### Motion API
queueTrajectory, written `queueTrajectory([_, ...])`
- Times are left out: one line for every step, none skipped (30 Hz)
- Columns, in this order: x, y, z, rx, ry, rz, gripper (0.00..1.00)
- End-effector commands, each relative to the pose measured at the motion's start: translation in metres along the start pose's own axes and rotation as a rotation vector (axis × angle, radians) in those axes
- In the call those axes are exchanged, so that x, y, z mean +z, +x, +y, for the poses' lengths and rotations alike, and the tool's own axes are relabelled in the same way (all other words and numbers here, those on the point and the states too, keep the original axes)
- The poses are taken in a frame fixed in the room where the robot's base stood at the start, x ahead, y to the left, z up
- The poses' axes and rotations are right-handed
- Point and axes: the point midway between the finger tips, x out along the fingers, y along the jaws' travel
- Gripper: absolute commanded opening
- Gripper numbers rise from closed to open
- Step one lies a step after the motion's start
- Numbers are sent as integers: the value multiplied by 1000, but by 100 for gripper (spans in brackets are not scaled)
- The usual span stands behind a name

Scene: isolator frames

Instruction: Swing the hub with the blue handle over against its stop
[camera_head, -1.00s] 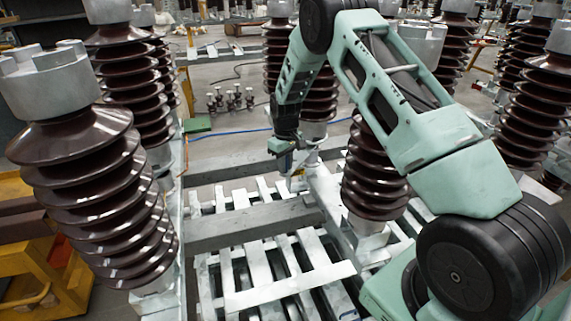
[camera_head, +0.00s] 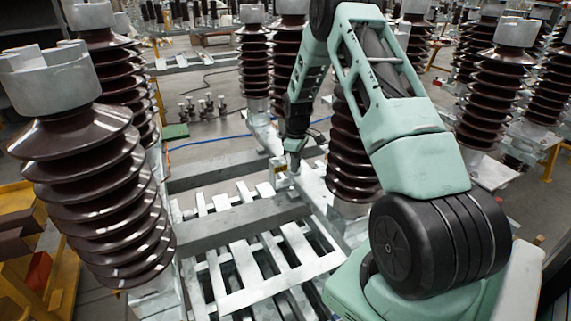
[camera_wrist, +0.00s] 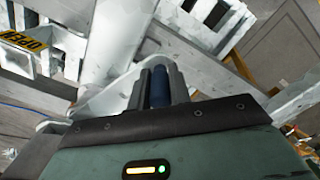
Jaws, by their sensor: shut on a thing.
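My gripper (camera_wrist: 158,92) is shut on the blue handle (camera_wrist: 159,86), which stands upright between its two fingers in the wrist view. The pale metal hub (camera_wrist: 105,98) lies under and beside the handle, partly hidden by my gripper. In the head view my gripper (camera_head: 294,160) is low over the galvanized frame, at the foot of the insulators. The handle is too small or hidden to make out there. I cannot tell which part is the stop, nor whether the hub touches it.
A yellow sign reading OPEN (camera_wrist: 24,41) is at the left in the wrist view. A brown ribbed insulator (camera_head: 352,160) stands close right of my gripper, and another (camera_head: 100,195) at the left. Slatted metal frames (camera_head: 265,270) lie in front.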

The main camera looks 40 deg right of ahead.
Motion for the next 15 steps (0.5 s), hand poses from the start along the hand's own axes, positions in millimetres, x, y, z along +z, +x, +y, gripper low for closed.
queueTrajectory([1, -1, 2, 3, 5, 0, 0])
queueTrajectory([1, -1, 2, 3, 5, 0, 0])
queueTrajectory([1, -1, 2, 3, 5, 0, 0])
queueTrajectory([1, -1, 2, 3, 6, 0, 0])
queueTrajectory([1, -1, 2, 3, 6, 0, 0])
queueTrajectory([1, -1, 2, 3, 6, 1, 0])
queueTrajectory([1, -1, 2, 3, 6, 1, 25])
queueTrajectory([1, -1, 2, 3, 6, 1, 33])
queueTrajectory([0, -1, 2, 3, 6, 1, 41])
queueTrajectory([0, -1, 2, 3, 5, 1, 41])
queueTrajectory([0, -1, 1, 2, 5, 1, 41])
queueTrajectory([0, -1, 1, 2, 5, 1, 41])
queueTrajectory([0, -1, 1, 2, 5, 1, 41])
queueTrajectory([0, -1, 1, 1, 4, 1, 41])
queueTrajectory([0, -1, 1, 1, 4, 1, 41])
